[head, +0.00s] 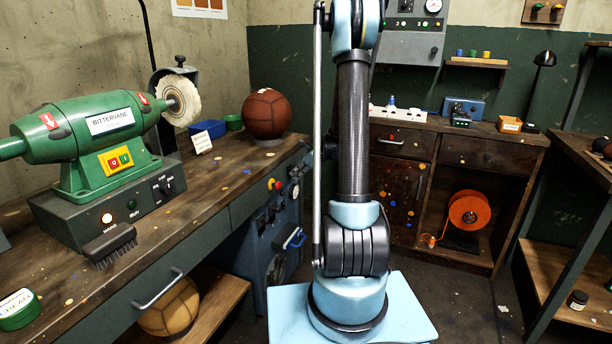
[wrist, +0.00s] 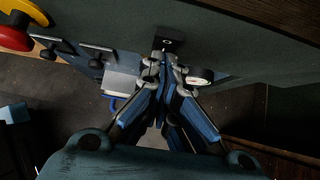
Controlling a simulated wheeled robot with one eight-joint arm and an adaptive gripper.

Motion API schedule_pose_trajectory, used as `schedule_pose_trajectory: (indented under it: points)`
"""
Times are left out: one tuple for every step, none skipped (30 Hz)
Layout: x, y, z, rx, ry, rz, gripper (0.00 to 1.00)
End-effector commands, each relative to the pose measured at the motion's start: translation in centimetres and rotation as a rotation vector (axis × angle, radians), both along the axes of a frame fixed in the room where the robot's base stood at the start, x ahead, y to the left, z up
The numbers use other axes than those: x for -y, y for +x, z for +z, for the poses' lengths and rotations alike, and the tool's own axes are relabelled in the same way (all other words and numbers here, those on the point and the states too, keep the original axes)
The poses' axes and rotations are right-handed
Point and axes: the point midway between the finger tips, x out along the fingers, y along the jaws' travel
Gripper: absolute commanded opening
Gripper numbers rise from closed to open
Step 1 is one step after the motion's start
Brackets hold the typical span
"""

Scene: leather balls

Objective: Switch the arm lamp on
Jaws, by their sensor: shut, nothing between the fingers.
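My gripper (wrist: 163,62) is shut and empty in the wrist view. Its fingertips are close to a small black block with a white ring mark (wrist: 169,40) on a dark green-grey panel; I cannot tell whether they touch it.
The wrist view shows a red and yellow knob (wrist: 14,38), black levers (wrist: 96,49) and a round white dial (wrist: 201,76) around the fingers. In the head view, the green grinder (head: 90,135) and a brown ball (head: 266,113) stand on the left bench (head: 215,178).

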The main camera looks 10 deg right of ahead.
Motion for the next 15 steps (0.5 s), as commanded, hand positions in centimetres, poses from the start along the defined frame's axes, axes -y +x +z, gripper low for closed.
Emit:
schedule_pose_trajectory:
  points:
    - [-0.30, 0.03, 0.01, 0.002, 0.003, 0.003, 0.00]
    - [-0.29, 0.02, 0.01, 0.001, 0.002, 0.003, 0.00]
    - [-0.40, 0.01, 0.01, 0.001, 0.002, 0.004, 0.00]
    - [-0.42, 0.00, 0.01, 0.001, 0.002, 0.004, 0.00]
    - [-0.43, -0.01, 0.02, 0.001, 0.001, 0.005, 0.00]
    - [-0.43, -0.01, 0.02, 0.001, 0.001, 0.005, 0.00]
    - [-0.47, -0.01, 0.03, 0.001, 0.001, 0.005, 0.00]
    - [-0.51, -0.02, 0.06, 0.001, 0.002, 0.006, 0.00]
    - [-0.54, -0.02, 0.11, 0.001, 0.001, 0.006, 0.00]
    - [-0.55, -0.04, 0.17, 0.001, 0.001, 0.006, 0.00]
    - [-0.56, -0.04, 0.25, 0.001, 0.001, 0.006, 0.00]
    - [-0.57, -0.05, 0.37, 0.001, 0.001, 0.006, 0.00]
    - [-0.58, -0.05, 0.48, 0.001, 0.001, 0.006, 0.00]
    - [-0.59, -0.06, 0.59, 0.001, 0.001, 0.006, 0.00]
    - [-0.60, -0.05, 0.76, 0.001, 0.001, 0.006, 0.00]
